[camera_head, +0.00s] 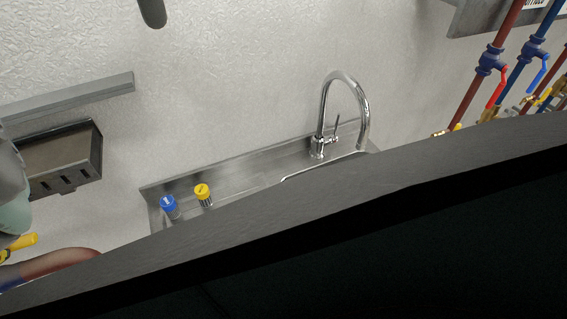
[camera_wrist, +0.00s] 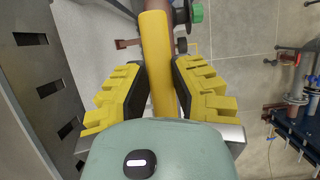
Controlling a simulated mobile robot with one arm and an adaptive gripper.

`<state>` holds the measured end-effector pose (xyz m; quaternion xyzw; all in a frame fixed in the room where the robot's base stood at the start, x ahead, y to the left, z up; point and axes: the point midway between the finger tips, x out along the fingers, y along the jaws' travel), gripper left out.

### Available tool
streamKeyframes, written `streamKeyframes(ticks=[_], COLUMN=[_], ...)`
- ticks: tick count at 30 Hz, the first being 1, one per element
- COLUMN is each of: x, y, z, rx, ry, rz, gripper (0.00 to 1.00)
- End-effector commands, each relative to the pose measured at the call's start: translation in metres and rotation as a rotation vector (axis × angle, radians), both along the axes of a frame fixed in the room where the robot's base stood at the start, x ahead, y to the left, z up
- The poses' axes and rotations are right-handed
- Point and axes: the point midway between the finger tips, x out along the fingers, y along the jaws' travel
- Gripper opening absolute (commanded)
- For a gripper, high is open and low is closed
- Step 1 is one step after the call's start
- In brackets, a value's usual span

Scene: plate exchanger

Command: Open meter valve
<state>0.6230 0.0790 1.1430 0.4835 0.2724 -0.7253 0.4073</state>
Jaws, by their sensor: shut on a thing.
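The yellow lever handle (camera_wrist: 157,60) of a valve runs up the middle of the wrist view, along a dark reddish-brown pipe. My gripper (camera_wrist: 155,85) has its two yellow ridged fingers on either side of the handle and is shut on it. The valve body behind is mostly hidden, so I cannot tell the valve's position. In the head view, part of my grey-green gripper body (camera_head: 14,212) shows at the left edge. A small yellow piece beneath it could be a finger or the handle; I cannot tell which.
A green knob (camera_wrist: 196,13) sits close to the pipe. A slotted metal box (camera_head: 62,158) is on the wall. A sink (camera_head: 240,182) holds blue-capped (camera_head: 170,207) and yellow-capped (camera_head: 203,195) containers. Red and blue valved pipes (camera_head: 492,62) stand at right. A dark edge blocks the lower head view.

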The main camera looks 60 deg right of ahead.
Motion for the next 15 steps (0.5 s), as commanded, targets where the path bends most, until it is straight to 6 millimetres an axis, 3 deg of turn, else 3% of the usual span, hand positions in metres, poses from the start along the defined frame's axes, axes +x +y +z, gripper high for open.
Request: streamKeyframes(ticks=[14, 15], x=[0.0036, 0.0036], y=[-0.0024, -0.0023], z=[-0.0007, -0.0007], rx=[0.001, 0.001], ry=[-0.008, -0.008], rz=[0.014, 0.014], gripper=[0.0, 0.28])
